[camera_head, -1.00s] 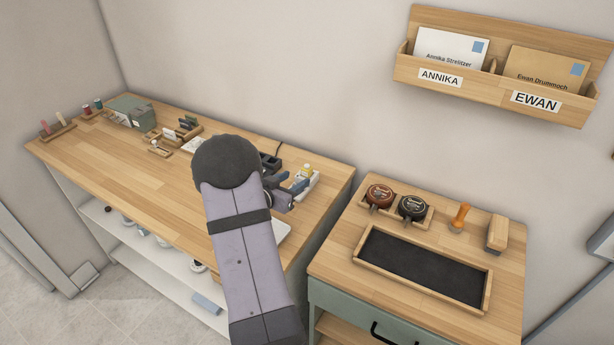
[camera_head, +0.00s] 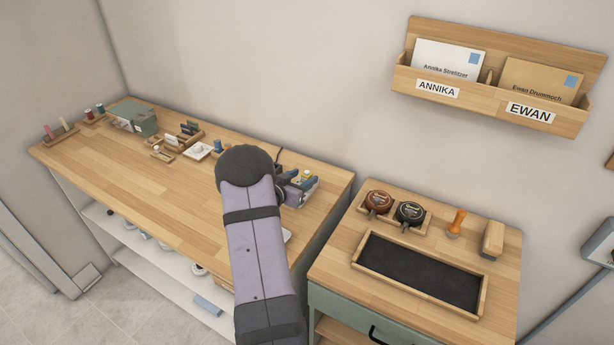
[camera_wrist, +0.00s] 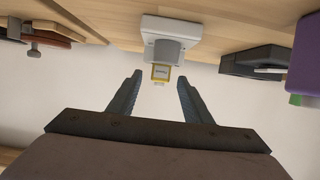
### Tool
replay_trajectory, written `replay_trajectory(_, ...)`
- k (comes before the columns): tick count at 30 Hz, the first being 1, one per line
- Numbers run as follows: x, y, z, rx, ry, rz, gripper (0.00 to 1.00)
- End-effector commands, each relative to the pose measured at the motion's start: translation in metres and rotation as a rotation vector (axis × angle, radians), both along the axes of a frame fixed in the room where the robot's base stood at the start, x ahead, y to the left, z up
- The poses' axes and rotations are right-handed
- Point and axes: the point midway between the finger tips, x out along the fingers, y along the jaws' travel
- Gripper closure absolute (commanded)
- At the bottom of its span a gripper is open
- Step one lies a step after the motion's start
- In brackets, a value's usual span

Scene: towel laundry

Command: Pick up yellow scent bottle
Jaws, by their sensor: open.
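The scent bottle shows in the wrist view as a small yellow-framed piece (camera_wrist: 161,73) with a pale label. It sits at a white and grey holder (camera_wrist: 165,30) on the wooden table. My gripper (camera_wrist: 160,79) is open, its two dark fingers apart and empty, one to each side of the bottle in the picture. The bottle appears beyond the fingertips, not between them. In the head view my gripper (camera_head: 293,188) is at the table's right end, over the pale holder (camera_head: 313,184). My arm hides part of this area.
A dark device (camera_wrist: 255,61) and a purple object (camera_wrist: 304,55) are to the right in the wrist view. In the head view, several small items line the table's back, including a green box (camera_head: 135,119). The table's front left (camera_head: 140,170) is clear. A second cabinet (camera_head: 470,215) stands at right.

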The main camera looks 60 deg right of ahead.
Motion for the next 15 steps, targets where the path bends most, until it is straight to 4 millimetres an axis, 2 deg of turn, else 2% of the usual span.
replay_trajectory(6,-0.0002,-0.0128,-0.005,0.0,0.001,0.0,0.55)
replay_trajectory(13,-0.0001,-0.0131,-0.0058,0.0,0.001,0.001,0.55)
replay_trajectory(14,-0.0001,-0.0131,-0.0058,0.0,0.001,0.001,0.59)
replay_trajectory(15,-0.0001,-0.013,-0.0057,0.0,0.001,0.001,0.69)
